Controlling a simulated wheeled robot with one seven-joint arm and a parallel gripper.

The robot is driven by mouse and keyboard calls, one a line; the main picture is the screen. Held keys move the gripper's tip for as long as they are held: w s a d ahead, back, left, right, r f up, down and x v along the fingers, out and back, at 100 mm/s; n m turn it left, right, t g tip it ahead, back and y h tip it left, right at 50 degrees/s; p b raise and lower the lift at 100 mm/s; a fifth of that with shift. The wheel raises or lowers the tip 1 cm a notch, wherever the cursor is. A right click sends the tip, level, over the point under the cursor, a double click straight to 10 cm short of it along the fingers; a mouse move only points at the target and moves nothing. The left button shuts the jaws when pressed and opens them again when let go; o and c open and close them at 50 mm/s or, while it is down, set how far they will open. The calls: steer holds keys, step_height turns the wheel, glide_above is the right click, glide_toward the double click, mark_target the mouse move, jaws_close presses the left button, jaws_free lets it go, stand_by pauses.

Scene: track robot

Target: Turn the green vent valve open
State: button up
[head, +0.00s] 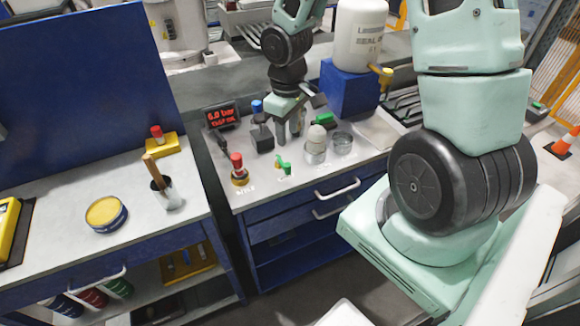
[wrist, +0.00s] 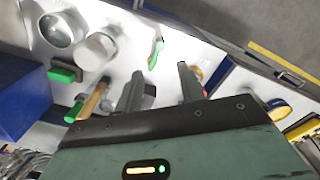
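The green vent valve (head: 285,168) is a small green handle near the front edge of the blue cabinet's worktop, with a label in front of it. It also shows in the wrist view (wrist: 156,52), beyond my fingertips and between their lines. My gripper (head: 290,136) points down above the worktop, behind the valve in the head view. In the wrist view its two fingers (wrist: 160,82) stand apart with nothing between them. The gripper is not touching the valve.
A red-topped valve (head: 238,168) stands left of the green one. A red display (head: 222,116) reads 6.0 bar. A domed jar (head: 316,148), a glass dish (head: 343,143) and a green-topped block (head: 323,119) stand to the right. A blue box (head: 350,92) is behind.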

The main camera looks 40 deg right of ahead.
mark_target(287, 167)
step_height(287, 167, down, 13)
steer(key=shift+f, duration=0.1)
stand_by(0.3)
jaws_close()
